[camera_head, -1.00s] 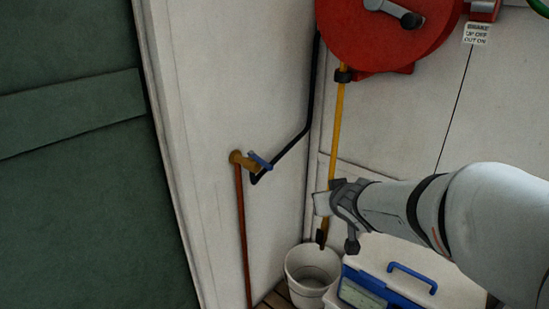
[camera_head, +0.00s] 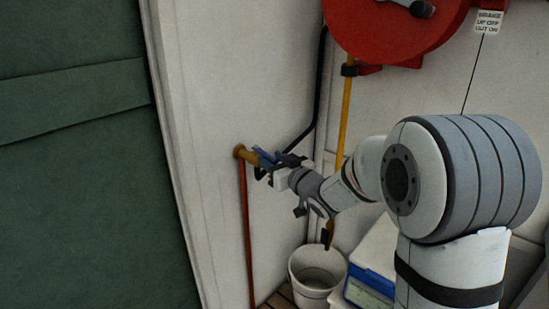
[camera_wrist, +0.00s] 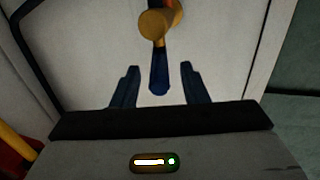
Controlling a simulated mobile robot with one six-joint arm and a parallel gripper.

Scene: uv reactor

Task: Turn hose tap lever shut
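The brass hose tap (camera_head: 241,152) is fixed to the white wall, with a copper-brown pipe below it. Its blue lever (camera_head: 266,157) shows beside my gripper (camera_head: 272,165), which partly covers it. In the wrist view the brass tap (camera_wrist: 158,22) is at the top, and the blue lever (camera_wrist: 159,75) points down from it. My gripper (camera_wrist: 159,88) is open there, one dark finger on each side of the lever's end. Gaps show between the lever and both fingers. I cannot tell how deep the lever reaches between them.
A white bucket (camera_head: 317,268) stands on the floor below my arm. A blue and white box (camera_head: 368,284) is right of it. A red hose reel (camera_head: 392,30) with a yellow hose (camera_head: 346,110) hangs above. A dark green panel (camera_head: 75,170) fills the left.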

